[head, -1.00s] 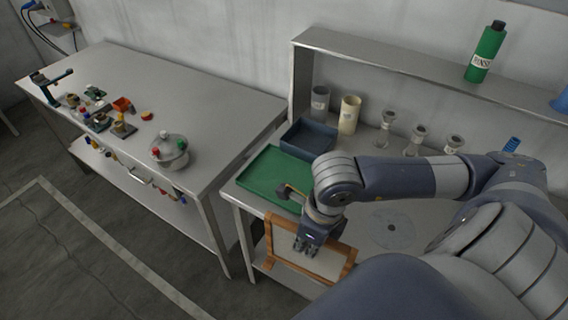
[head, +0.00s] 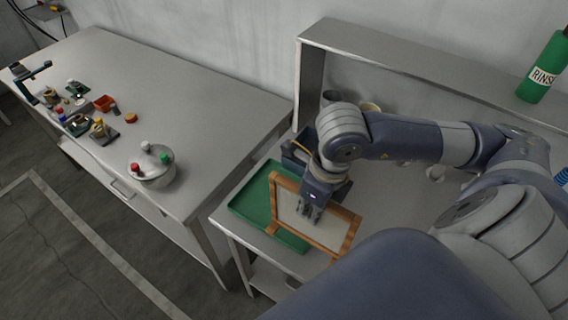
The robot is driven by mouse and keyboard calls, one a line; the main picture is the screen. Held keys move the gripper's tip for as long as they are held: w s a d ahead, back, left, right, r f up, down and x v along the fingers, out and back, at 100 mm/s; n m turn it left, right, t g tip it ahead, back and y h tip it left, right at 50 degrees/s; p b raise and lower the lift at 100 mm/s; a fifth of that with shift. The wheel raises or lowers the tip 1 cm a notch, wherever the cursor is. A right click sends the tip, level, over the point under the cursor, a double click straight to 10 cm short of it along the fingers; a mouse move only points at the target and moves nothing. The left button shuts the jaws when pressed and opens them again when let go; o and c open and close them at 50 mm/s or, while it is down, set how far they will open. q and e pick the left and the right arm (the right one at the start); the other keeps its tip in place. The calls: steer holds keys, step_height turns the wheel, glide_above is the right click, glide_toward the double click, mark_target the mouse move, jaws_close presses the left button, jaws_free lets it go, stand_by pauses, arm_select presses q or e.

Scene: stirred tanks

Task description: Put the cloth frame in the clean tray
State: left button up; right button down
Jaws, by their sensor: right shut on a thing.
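The cloth frame, a wooden rectangle around a pale sheet (head: 338,231), is held tilted by my right gripper (head: 312,211). The gripper is shut on it, and the exact grip point is hard to make out. The green tray (head: 248,206), which looks empty where it shows, lies on the right-hand bench. The frame is over the tray's right part and hides it there; I cannot tell whether they touch. My left gripper is not in view.
A dark blue bin (head: 291,151), partly hidden by my arm, stands behind the tray. A shelf (head: 400,65) carries a green rinse bottle (head: 543,70). The left bench (head: 200,110) holds a domed vessel (head: 153,167) and several small parts. A gap separates the benches.

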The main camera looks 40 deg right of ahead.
steer(key=w+d+f+b, duration=0.1)
steer(key=w+f+b, duration=0.1)
steer(key=w, duration=0.5)
steer(key=w+d+f+b, duration=0.1)
steer(key=w+d+f, duration=0.1)
steer(key=w, duration=0.6)
steer(key=shift+d+f+b, duration=0.25)
steer(key=shift+f+b, duration=0.1)
steer(key=shift+f, duration=0.3)
steer(key=c, duration=2.1)
jaws_free()
steer(key=shift+s, duration=0.1)
steer(key=shift+c, duration=0.2)
steer(key=o, duration=0.4)
steer(key=shift+c, duration=0.2)
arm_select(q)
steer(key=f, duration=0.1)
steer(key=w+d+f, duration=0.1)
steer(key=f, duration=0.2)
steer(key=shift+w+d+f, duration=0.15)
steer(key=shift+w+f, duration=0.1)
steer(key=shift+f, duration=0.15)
